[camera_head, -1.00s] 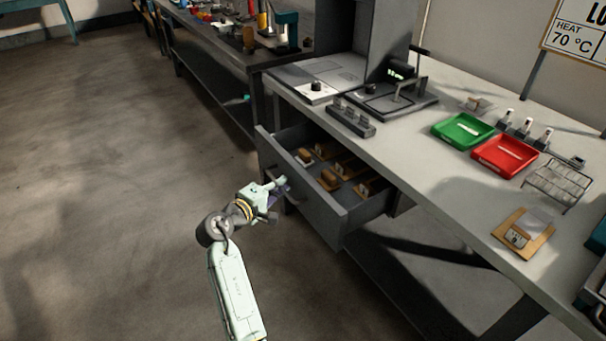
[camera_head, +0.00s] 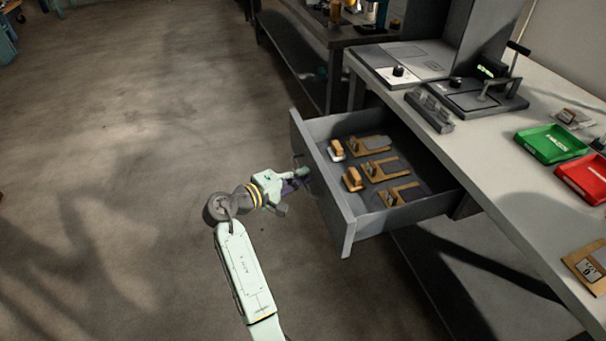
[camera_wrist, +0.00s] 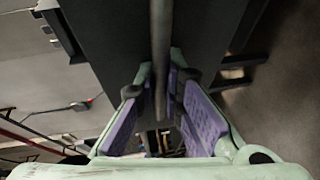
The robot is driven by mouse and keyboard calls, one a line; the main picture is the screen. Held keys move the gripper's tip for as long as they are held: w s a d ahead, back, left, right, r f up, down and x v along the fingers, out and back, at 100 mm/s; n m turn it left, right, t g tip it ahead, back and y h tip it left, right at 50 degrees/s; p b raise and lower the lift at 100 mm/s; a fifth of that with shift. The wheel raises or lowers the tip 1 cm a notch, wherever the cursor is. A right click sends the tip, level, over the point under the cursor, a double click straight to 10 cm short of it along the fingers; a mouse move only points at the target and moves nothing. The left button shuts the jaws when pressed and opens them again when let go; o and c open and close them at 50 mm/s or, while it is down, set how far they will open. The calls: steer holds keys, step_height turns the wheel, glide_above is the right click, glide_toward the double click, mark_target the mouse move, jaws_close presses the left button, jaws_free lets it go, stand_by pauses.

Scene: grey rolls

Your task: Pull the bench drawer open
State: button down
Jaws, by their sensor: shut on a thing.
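The grey bench drawer (camera_head: 328,200) stands well out from the bench, with its inside in view. Several wooden blocks and tan boards with grey pieces (camera_head: 375,169) lie in it. My gripper (camera_head: 297,182) is at the drawer's front face, at the handle (camera_head: 303,172). In the wrist view my gripper (camera_wrist: 163,112) has its purple-padded fingers on both sides of the bar handle (camera_wrist: 160,60). It is shut on this handle. The drawer front (camera_wrist: 115,45) fills the upper middle of the wrist view. In the head view the gripper hides part of the handle.
The bench top (camera_head: 480,150) carries a green tray (camera_head: 552,144), a red tray (camera_head: 584,178), a press-like device (camera_head: 485,95) and a slotted grey block (camera_head: 429,108). A second bench (camera_head: 335,38) stands behind. The floor left of the drawer is clear.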

steer(key=c, duration=2)
jaws_free()
steer(key=shift+o, duration=0.2)
steer(key=v, duration=1.2)
